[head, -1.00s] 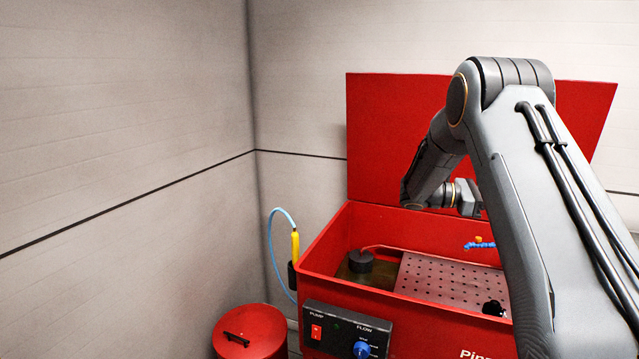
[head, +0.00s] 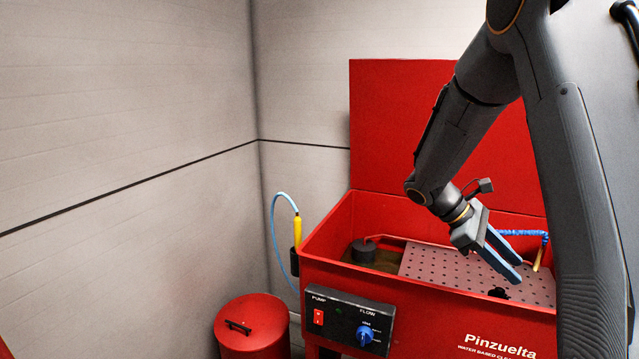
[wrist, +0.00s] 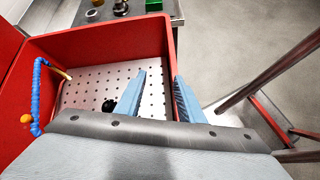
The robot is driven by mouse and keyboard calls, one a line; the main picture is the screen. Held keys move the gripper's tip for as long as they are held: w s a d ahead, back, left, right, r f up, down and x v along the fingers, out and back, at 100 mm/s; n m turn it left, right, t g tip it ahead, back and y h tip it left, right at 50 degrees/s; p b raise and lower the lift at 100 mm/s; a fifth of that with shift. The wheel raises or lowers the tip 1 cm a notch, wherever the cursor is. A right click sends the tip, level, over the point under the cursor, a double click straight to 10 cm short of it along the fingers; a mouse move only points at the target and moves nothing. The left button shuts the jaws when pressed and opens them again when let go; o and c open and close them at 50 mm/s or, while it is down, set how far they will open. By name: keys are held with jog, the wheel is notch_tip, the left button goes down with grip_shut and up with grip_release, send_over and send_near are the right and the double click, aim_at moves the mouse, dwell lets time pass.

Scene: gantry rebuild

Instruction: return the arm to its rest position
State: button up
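My gripper (head: 508,262) hangs over the right part of the red parts washer (head: 325,231), fingers pointing down and to the right. In the wrist view its two blue fingers (wrist: 158,98) stand apart with nothing between them, one over the perforated tray and one by the washer's red wall. A small black part (head: 498,293) lies on the perforated tray (head: 432,268). It also shows in the wrist view (wrist: 109,105), just left of the fingers. My arm hides the washer's right end in the head view.
The raised red lid (head: 400,130) stands behind the basin. A blue flexible hose (wrist: 37,85) is inside the basin. A red lidded can (head: 262,322) stands at the left. In the wrist view, a bench (wrist: 90,15) with several small items lies beyond the basin, with clear floor beside it.

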jog(key=s+a+f+m+t+y+b, duration=0.2)
jog(key=s+a+f+m+y+b, duration=0.1)
jog(key=s+a, duration=0.5)
jog(key=s+a+f+m+t+y+b, duration=0.1)
jog(key=s+a+f+m+y+b, duration=0.2)
jog(key=s+a+f+m+y, duration=0.3)
jog(key=s+a+f+m, duration=0.1)
jog(key=a+f, duration=0.3)
jog(key=a, duration=0.3)
jog(key=shift+s+a+m+t, duration=0.3)
jog(key=shift+s+t, duration=0.05)
jog(key=shift+t, duration=0.05)
